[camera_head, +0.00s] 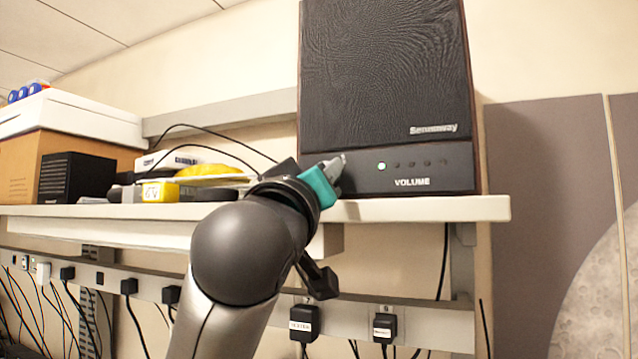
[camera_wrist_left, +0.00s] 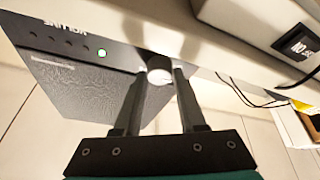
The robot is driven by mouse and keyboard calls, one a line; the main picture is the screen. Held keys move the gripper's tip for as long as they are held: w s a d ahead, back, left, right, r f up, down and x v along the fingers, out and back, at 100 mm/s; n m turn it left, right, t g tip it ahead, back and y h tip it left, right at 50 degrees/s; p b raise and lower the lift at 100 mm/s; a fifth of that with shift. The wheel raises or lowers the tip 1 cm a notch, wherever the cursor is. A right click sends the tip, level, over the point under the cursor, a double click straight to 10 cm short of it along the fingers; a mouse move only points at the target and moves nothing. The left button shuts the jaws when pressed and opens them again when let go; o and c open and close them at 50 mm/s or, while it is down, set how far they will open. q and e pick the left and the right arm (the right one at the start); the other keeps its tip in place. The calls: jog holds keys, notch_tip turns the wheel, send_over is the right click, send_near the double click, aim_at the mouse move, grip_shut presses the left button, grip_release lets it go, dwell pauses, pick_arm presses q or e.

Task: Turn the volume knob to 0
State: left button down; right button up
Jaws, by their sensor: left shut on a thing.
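A tall black speaker (camera_head: 385,75) stands on the white shelf. Its lower front panel carries the word VOLUME and a row of small indicator lights (camera_head: 381,166); the leftmost is lit green-white and the others are dark. My left gripper (camera_head: 336,167) reaches the panel's left end, and its teal body and the fingers hide most of the knob in the head view. In the left wrist view the pale round volume knob (camera_wrist_left: 160,66) sits between the two dark fingers of my left gripper (camera_wrist_left: 161,77), which are shut on it. The knob's pointer mark cannot be made out. My right gripper is not in view.
The white shelf (camera_head: 430,208) runs under the speaker. To the left are a small black box (camera_head: 75,178), a yellow item (camera_head: 160,192), cables and a white box (camera_head: 75,115). Plugs and cords hang on the wall rail below. The wall right of the speaker is clear.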

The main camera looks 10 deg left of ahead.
pick_arm(q)
jog(key=shift+d+n+g+y, duration=0.1)
jog(key=shift+n+g+y, duration=0.15)
jog(key=shift+n+y, duration=0.9)
jog(key=shift+d+n+g+y, duration=0.1)
jog(key=shift+n+g+y, duration=0.2)
jog(key=shift+n, duration=1.65)
jog(key=shift+y, duration=0.25)
jog(key=shift+c, duration=2.4)
grip_release()
jog(key=shift+a, duration=0.1)
